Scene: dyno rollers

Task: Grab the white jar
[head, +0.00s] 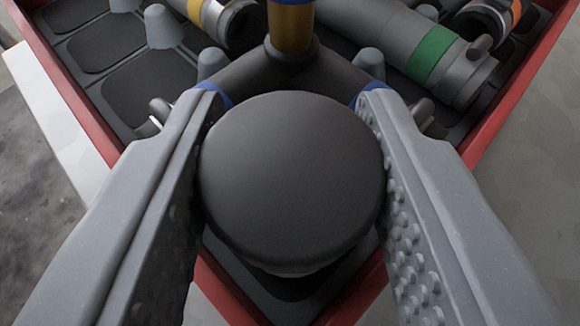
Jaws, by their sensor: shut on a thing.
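A jar with a round dark grey lid (290,180) is between the fingers of my gripper (288,108), seen from above. Only a thin pale sliver of its body shows below the near edge of the lid; the rest is hidden. The two grey studded fingers stand on the left and right of the jar, and my gripper is shut on it. The jar is over the near corner of a red-rimmed tray (497,131). I cannot tell whether it touches the tray floor.
A dark Y-shaped fitting (290,57) with a brass-coloured stem and blue rings lies just beyond the jar. Grey cylinders with a green band (432,53), a yellow band (196,12) and an orange band (515,10) lie farther back. Grey pegs (163,27) rise from the tray.

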